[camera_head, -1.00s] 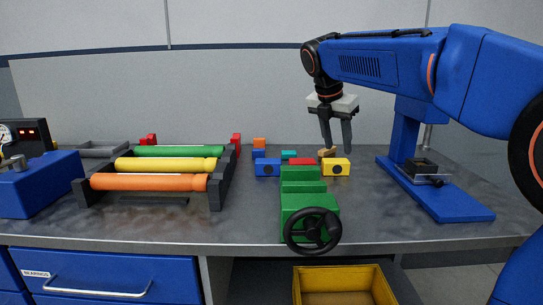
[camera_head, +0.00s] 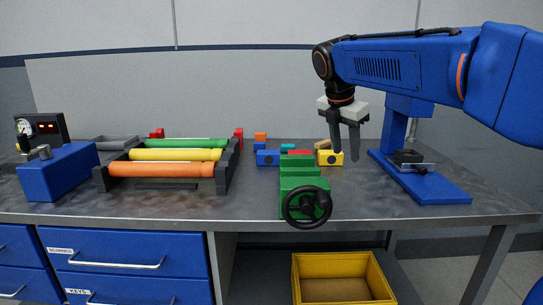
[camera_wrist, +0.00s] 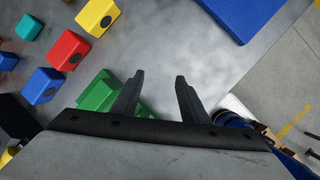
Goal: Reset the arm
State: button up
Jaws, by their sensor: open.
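My gripper (camera_head: 345,138) hangs from my blue arm above the right half of the workbench (camera_head: 400,208), fingers pointing down. Its two dark fingers are apart with nothing between them. It also shows in the wrist view (camera_wrist: 160,80), over bare grey bench top. In the head view it is just right of the yellow block (camera_head: 325,158) and partly overlaps it. A green vise (camera_head: 300,190) with a black handwheel stands at the bench's front edge, left of my gripper. In the wrist view the vise (camera_wrist: 98,92) is partly hidden behind a finger.
A rack holds green, yellow and orange rollers (camera_head: 165,169) at left. Several small blocks, including a blue one (camera_head: 267,158), sit behind the vise. A blue stand (camera_head: 425,185) is at right. A yellow bin (camera_head: 340,280) is below the bench.

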jog(key=s+d+f+m, duration=0.1)
jog(key=s+m, duration=0.1)
jog(key=s, duration=0.1)
jog(key=s+d+f+m, duration=0.2)
jog(key=s, duration=0.2)
jog(key=s+d+f+m+y, duration=0.1)
jog(key=s+m, duration=0.2)
jog(key=shift+s+d+f, duration=0.25)
jog(key=shift+s+d, duration=0.05)
jog(key=shift+d, duration=0.1)
jog(key=s+d+f+m+y, duration=0.1)
jog(key=s+f+m, duration=0.8)
jog(key=s, duration=0.2)
jog(key=s+d+f+m+t+y, duration=0.1)
jog(key=s+d+f+m, duration=0.1)
jog(key=s+f+m, duration=0.7)
jog(key=s+f, duration=0.1)
jog(key=s, duration=0.1)
jog(key=shift+s+d+f+t, duration=0.25)
jog(key=shift+s+d+t, duration=0.05)
